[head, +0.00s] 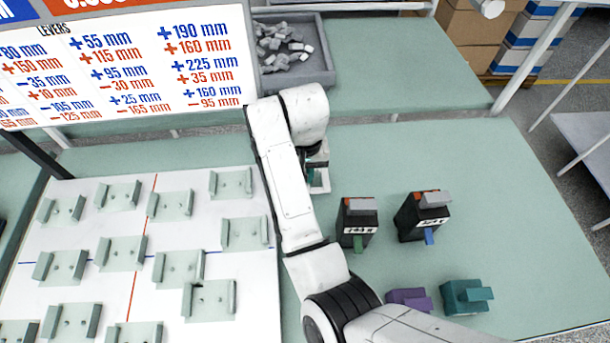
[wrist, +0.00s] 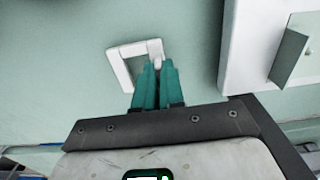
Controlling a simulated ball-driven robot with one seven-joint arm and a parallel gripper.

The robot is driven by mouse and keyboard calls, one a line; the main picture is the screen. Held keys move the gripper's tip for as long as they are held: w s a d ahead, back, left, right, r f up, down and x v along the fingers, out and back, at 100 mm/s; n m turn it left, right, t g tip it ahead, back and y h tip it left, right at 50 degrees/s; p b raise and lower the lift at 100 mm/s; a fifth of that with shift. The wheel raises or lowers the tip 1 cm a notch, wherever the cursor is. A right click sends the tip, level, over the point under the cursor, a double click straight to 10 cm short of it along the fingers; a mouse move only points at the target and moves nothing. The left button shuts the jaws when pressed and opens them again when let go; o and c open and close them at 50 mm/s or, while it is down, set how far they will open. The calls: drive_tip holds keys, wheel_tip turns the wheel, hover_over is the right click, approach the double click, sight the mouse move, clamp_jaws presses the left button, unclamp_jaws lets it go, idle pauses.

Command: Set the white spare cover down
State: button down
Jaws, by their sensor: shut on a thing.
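The white spare cover (wrist: 122,68) is a small, square, frame-like piece. In the wrist view it is at the tips of my gripper (wrist: 157,68), whose teal fingers are closed on its near right corner. In the head view the white cover (head: 321,182) shows just right of my arm, low over the green table. My arm hides part of it and most of my gripper there. I cannot tell whether the cover touches the table.
A white board (head: 205,322) with rows of pale green holders lies to the left. Two black breakers (head: 357,228) (head: 408,219) stand right of my arm, with a purple block (head: 409,299) and teal block (head: 465,296) nearer. A grey tray (head: 322,72) of pieces sits behind. Green table around the cover is clear.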

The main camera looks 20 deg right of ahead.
drive_tip(key=shift+f, duration=0.7)
drive_tip(key=shift+f, duration=0.15)
drive_tip(key=c, duration=1.2)
unclamp_jaws()
drive_tip(key=shift+c, duration=0.2)
wheel_tip(320, 180, up, 12)
drive_tip(key=p, duration=0.4)
